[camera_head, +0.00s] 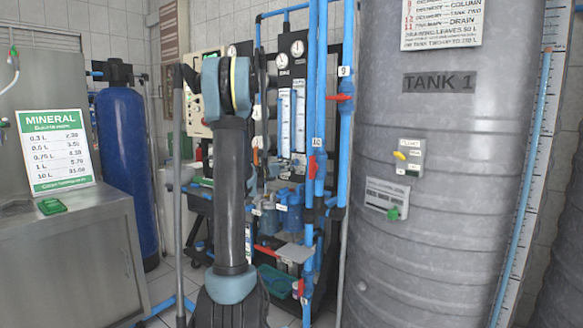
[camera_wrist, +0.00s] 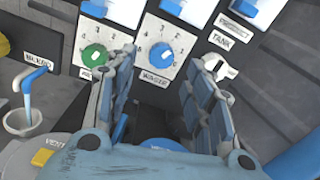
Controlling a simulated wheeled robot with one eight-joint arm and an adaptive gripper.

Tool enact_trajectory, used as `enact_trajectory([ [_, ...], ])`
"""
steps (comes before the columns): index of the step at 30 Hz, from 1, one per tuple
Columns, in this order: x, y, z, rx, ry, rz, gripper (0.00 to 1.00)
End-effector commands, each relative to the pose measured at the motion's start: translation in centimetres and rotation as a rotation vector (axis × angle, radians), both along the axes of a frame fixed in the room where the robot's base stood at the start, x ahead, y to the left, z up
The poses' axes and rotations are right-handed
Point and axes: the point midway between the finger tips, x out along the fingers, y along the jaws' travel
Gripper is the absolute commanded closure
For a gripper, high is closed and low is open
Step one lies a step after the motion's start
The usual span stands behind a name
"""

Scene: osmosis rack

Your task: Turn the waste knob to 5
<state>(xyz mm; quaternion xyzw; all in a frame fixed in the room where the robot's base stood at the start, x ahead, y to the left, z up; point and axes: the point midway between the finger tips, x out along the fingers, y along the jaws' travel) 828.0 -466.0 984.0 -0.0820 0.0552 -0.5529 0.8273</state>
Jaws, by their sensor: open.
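In the wrist view a blue round knob (camera_wrist: 160,54) sits on a white numbered dial plate on the dark panel. The label (camera_wrist: 156,79) below it is blurred and looks like "WASTE". Its pointer reading is too small to tell. My gripper (camera_wrist: 160,70) is open and empty. Its two fingers stand left and right of the blue knob in the picture, and I see no contact with it. In the head view my arm stands in front of the rack, and neither the gripper nor this knob can be made out.
A green knob (camera_wrist: 95,56) is left of the blue one, close to the left finger. A white lever (camera_wrist: 218,67) by the "TANK" label is close to the right finger. A blue-handled tap (camera_wrist: 30,92) is at left. The grey tank (camera_head: 440,250) stands right of the rack.

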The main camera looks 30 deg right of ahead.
Motion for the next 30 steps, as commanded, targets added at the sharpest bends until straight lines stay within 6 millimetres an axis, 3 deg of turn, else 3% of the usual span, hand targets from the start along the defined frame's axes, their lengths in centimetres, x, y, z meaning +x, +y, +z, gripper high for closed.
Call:
enact_trajectory([
  [9, 1.7, -4.3, 0.0, 0.0, 0.0, -0.002, 0.52],
  [23, 2.2, -5.3, 0.0, 0.0, 0.0, 0.0, 0.52],
  [30, 2.2, -5.3, 0.0, 0.0, 0.0, 0.0, 0.97],
])
